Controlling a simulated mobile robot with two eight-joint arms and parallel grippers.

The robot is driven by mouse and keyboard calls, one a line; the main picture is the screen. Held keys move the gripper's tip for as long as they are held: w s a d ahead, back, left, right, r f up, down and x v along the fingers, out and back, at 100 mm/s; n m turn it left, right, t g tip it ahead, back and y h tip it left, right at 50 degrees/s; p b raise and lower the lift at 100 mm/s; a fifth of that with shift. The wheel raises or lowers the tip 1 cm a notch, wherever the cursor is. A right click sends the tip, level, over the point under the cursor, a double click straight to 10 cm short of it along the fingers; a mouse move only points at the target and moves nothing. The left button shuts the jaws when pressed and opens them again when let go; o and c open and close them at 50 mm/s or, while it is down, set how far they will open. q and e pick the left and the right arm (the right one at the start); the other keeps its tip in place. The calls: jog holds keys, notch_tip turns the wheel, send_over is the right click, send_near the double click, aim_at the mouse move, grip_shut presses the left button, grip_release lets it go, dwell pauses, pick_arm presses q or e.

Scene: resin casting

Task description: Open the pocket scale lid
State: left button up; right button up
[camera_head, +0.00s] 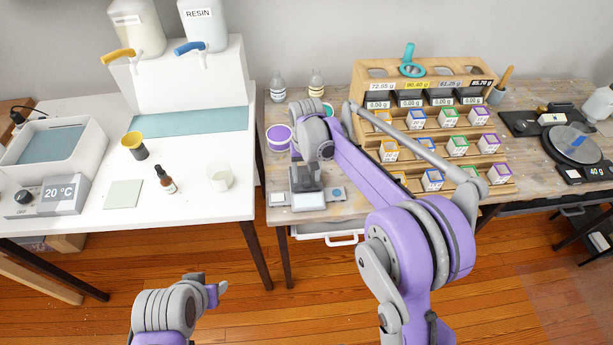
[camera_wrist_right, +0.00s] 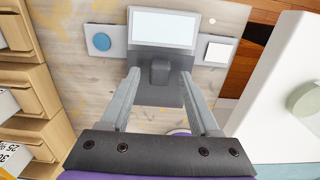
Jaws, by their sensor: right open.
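The pocket scale (camera_head: 309,201) is a small grey device near the front edge of the wooden table. In the right wrist view its pale panel (camera_wrist_right: 164,28) shows at the top, with a dark grey lid (camera_wrist_right: 148,92) and a raised grey knob (camera_wrist_right: 160,71) below it. The lid looks flat and shut, though my fingers hide part of it. My right gripper (camera_wrist_right: 158,78) is open over the lid, its fingers on either side of the knob, with gaps visible. My left gripper (camera_head: 215,288) is low, in front of the white table, far from the scale.
Plates with a blue disc (camera_wrist_right: 102,41) and a white square (camera_wrist_right: 218,51) flank the scale. A purple-rimmed tub (camera_head: 278,137) stands behind it. A wooden rack (camera_head: 500,188) of coloured boxes is to the right. A white drawer (camera_head: 335,229) is below the table edge.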

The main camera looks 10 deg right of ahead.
jog(key=shift+f, duration=0.55)
grip_shut()
dwell(1.1)
